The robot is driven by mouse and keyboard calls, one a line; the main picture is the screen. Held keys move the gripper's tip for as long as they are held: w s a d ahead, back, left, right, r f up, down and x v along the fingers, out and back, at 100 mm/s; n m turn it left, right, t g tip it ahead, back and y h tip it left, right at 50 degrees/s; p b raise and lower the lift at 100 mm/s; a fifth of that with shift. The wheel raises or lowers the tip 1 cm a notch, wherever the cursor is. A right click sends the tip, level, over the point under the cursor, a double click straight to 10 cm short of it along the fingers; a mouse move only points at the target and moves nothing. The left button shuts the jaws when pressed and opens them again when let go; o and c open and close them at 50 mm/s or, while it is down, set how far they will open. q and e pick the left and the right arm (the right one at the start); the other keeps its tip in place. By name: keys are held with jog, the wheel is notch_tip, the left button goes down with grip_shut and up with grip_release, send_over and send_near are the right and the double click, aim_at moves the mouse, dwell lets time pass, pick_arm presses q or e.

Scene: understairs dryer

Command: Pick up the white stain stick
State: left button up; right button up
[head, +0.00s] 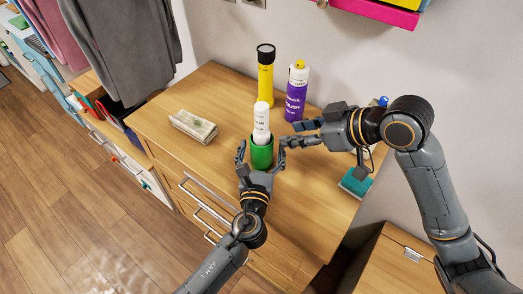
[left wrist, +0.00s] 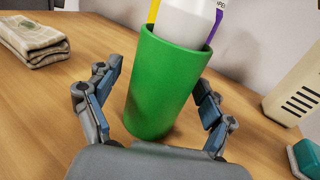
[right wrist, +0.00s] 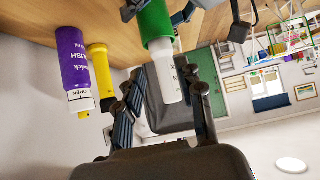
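The white stain stick (head: 261,122) stands upright in a green cup (head: 262,152) on the wooden dresser, its upper part showing and its lower part hidden. My left gripper (head: 260,155) is open, with a finger on either side of the cup; the left wrist view shows the cup (left wrist: 165,85) between the fingers, with a gap at its left side. My right gripper (head: 287,134) is open just right of the stick, fingers pointing at it. In the right wrist view the stick (right wrist: 165,78) shows between the spread fingers, not gripped.
A folded cloth bundle (head: 194,126) lies to the left. A teal block (head: 355,183) lies near the right edge. The dresser top (head: 165,105) is bare around the cloth.

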pick_arm(q)
jog(key=c, duration=1.2)
pick_arm(e)
jog(key=o, duration=0.4)
jog(key=shift+a+r, duration=0.15)
jog(key=m+g+h, duration=0.2)
jog(key=m+h, duration=0.6)
jog(key=m, duration=0.2)
send_near(262, 106)
jog(key=x, duration=1.1)
